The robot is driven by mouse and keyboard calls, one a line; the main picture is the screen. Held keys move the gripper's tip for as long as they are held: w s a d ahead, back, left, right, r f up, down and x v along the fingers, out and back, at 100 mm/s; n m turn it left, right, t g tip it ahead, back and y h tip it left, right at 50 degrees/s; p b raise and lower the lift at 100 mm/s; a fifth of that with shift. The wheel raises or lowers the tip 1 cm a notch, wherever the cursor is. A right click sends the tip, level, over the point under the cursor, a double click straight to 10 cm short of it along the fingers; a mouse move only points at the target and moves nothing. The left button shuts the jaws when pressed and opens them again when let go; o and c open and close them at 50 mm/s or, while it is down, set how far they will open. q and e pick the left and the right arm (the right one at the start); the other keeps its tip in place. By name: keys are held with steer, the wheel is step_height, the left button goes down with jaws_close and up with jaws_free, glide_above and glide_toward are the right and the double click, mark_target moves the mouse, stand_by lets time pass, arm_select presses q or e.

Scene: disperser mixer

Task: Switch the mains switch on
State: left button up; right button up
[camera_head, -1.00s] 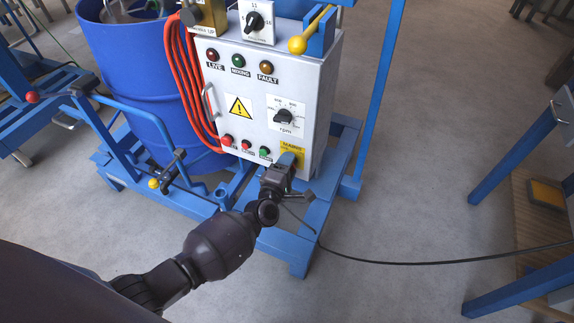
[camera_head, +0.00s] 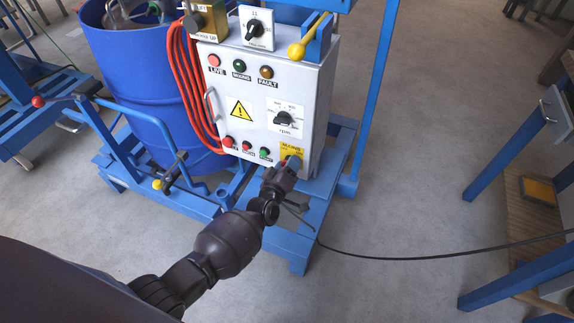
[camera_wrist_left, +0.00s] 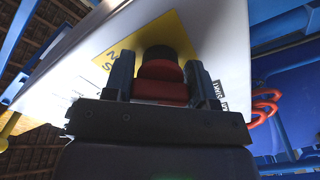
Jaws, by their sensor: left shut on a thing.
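The mains switch has a red handle (camera_wrist_left: 160,82) with a dark part behind it, on a yellow plate (camera_head: 291,148) at the lower right of the grey control box (camera_head: 258,101). My left gripper (camera_head: 291,165) is at this plate. In the left wrist view, its two fingers (camera_wrist_left: 160,80) stand on either side of the red handle and are shut on it. In the head view my gripper hides most of the handle. The LIVE lamp (camera_head: 214,60) at the top left of the box glows light red. My right gripper is not in view.
A rpm dial (camera_head: 283,118) and small push buttons (camera_head: 247,146) sit near the switch. Red hose (camera_head: 184,85) hangs on the box's left side by a blue drum (camera_head: 130,90). A black cable (camera_head: 420,258) crosses the floor. The floor right of the frame is mostly clear.

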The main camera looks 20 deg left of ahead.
arm_select(q)
steer(key=shift+m, duration=0.4)
steer(key=o, duration=0.9)
steer(key=shift+o, duration=0.2)
steer(key=shift+s, duration=0.5)
steer(key=s+p, duration=0.2)
steer(key=s, duration=0.7)
steer(key=shift+s+a, duration=0.15)
steer(key=shift+s, duration=0.25)
